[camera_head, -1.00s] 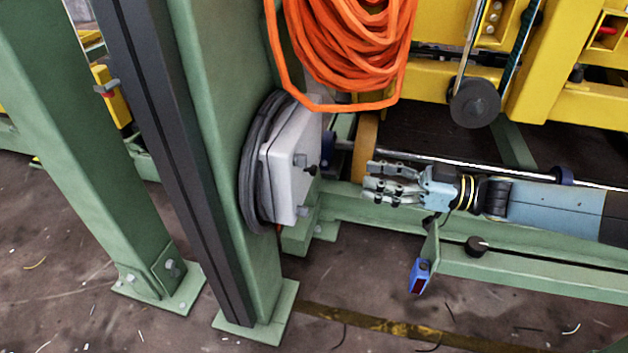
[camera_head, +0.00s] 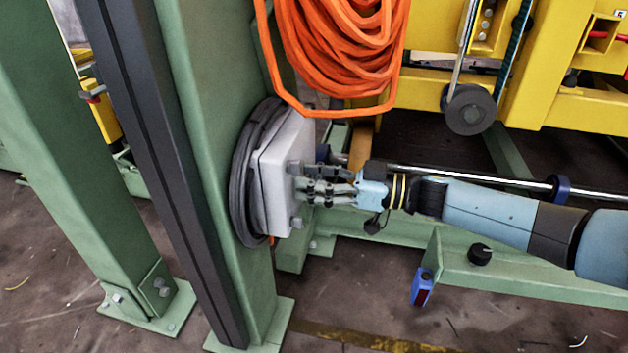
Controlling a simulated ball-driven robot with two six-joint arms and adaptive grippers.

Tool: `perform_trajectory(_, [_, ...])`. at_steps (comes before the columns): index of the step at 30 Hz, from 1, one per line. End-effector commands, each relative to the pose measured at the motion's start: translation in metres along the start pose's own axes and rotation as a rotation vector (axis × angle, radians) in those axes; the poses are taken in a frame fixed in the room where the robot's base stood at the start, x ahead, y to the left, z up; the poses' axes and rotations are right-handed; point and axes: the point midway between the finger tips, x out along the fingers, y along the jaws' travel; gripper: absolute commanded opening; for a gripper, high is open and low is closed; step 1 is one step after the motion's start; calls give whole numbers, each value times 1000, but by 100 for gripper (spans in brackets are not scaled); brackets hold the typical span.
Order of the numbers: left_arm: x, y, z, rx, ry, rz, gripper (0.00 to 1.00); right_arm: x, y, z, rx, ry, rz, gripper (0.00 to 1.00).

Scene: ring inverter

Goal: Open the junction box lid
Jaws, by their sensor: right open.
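The junction box (camera_head: 269,180) is a pale grey box on the side of the green post, with a dark round cable coil behind it. Its lid faces right and appears closed. My right gripper (camera_head: 297,182) reaches in from the right, its open fingers at the lid face. The fingers hide the part of the lid where a small dark latch or knob showed before. I cannot tell whether they touch it. My left gripper is not in view.
Orange hose (camera_head: 345,50) hangs just above the box. A green post (camera_head: 205,100) stands behind it. A green rail (camera_head: 500,275) with a blue sensor (camera_head: 422,287) runs below my right arm. Yellow machinery (camera_head: 570,100) fills the upper right.

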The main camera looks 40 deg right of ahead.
Motion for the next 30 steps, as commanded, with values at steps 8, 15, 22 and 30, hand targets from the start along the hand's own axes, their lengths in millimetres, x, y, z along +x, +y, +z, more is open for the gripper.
perform_trajectory(8, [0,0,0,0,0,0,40,0,0,0,0,0,0,23])
perform_trajectory(15, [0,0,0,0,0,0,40,-1,0,0,0,0,0,0])
perform_trajectory(22, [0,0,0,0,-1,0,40,-1,0,0,0,0,0,0])
perform_trajectory(30, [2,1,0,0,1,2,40,-5,2,2,-1,-3,-23,0])
